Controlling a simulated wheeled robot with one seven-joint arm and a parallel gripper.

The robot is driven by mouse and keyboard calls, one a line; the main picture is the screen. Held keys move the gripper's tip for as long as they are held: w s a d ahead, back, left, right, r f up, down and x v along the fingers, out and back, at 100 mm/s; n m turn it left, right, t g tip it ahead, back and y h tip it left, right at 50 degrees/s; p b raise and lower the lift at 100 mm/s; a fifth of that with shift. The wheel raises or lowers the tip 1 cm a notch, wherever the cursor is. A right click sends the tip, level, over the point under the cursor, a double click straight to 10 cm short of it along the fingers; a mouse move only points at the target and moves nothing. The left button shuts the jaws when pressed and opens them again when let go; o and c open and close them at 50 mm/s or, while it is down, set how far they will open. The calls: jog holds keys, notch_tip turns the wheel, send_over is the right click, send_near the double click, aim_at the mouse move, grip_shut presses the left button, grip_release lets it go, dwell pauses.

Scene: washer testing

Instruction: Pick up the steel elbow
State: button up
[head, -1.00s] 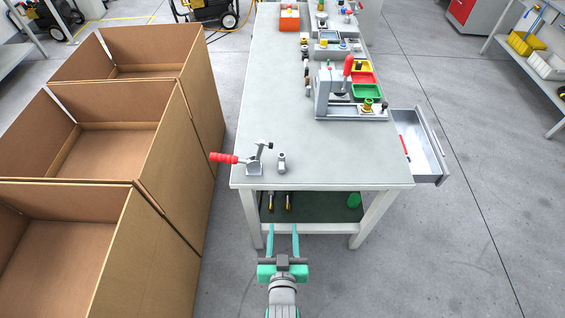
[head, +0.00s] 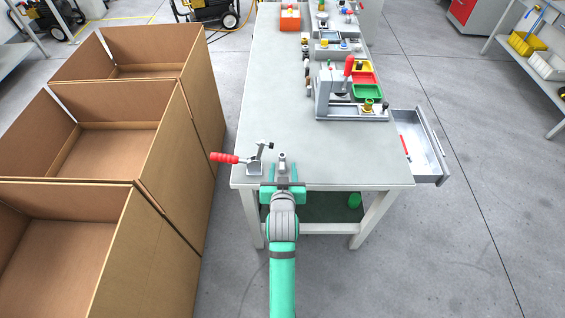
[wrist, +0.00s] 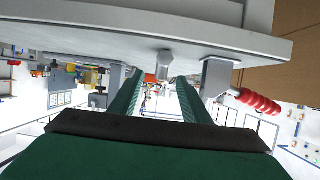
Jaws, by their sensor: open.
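The steel elbow (head: 282,158) is a small grey fitting standing near the front edge of the table, just right of the clamp. My gripper (head: 282,170) is open at the table's near edge, its fingers pointing away from me toward the elbow. In the wrist view, which looks upside down, the elbow (wrist: 164,62) shows between the two green fingers (wrist: 158,82), near their tips. I cannot tell whether either finger touches it. The elbow's lower part is hidden by my gripper in the head view.
A toggle clamp with a red handle (head: 224,158) stands close on the left of the elbow; its handle also shows in the wrist view (wrist: 259,102). A press fixture (head: 335,95) and coloured bins are farther back. An open drawer (head: 430,150) juts out right. Cardboard boxes (head: 180,130) stand left.

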aim_at(282, 160)
jog(key=shift+a+x, duration=0.2)
jog(key=shift+x, duration=2.95)
grip_shut()
